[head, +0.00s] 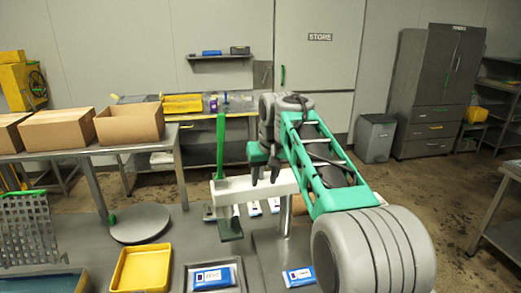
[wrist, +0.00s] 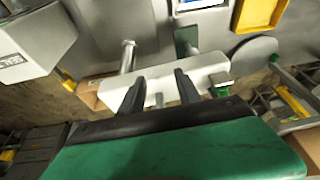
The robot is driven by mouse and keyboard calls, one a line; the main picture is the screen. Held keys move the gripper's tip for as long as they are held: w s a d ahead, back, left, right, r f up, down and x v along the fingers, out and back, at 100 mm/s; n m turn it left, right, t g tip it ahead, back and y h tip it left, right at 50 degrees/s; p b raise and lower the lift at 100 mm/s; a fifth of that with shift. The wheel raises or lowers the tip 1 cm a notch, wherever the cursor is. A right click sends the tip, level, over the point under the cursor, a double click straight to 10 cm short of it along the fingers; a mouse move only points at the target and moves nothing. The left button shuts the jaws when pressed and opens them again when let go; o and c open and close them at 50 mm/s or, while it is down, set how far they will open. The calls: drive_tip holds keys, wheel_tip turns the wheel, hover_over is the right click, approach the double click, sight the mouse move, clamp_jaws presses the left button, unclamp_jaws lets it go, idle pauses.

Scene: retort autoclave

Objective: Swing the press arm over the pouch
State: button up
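The white press arm (head: 235,191) is a beam on a metal post (head: 285,218), with an upright green handle (head: 220,145) and a green press pad (head: 230,228) near its left end. A blue-and-white pouch (head: 212,278) lies in a grey tray (head: 240,268) in front of the pad; the pad is not over it. My gripper (head: 265,181) is at the beam, between post and handle. In the wrist view, its dark fingers (wrist: 160,75) are apart and overlap the white beam (wrist: 206,68). I cannot tell whether they touch it.
A yellow tray (head: 141,268) and a round grey plate (head: 139,224) are to the left. Another pouch (head: 299,276) lies right of the grey tray, and several more lie behind the beam. Cardboard boxes (head: 129,124) stand on a table at left. A perforated rack (head: 27,230) is far left.

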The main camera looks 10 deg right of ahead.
drive_tip(key=w+d+r+p, duration=0.15)
drive_tip(key=w+r, duration=0.25)
drive_tip(key=w, duration=0.4)
drive_tip(key=x, duration=0.5)
drive_tip(key=p+x, duration=0.1)
drive_tip(key=x, duration=0.1)
drive_tip(key=shift+w+a+f, duration=0.1)
drive_tip(key=shift+w+f, duration=0.15)
drive_tip(key=shift+w, duration=0.15)
drive_tip(key=shift+c, duration=0.6)
clamp_jaws()
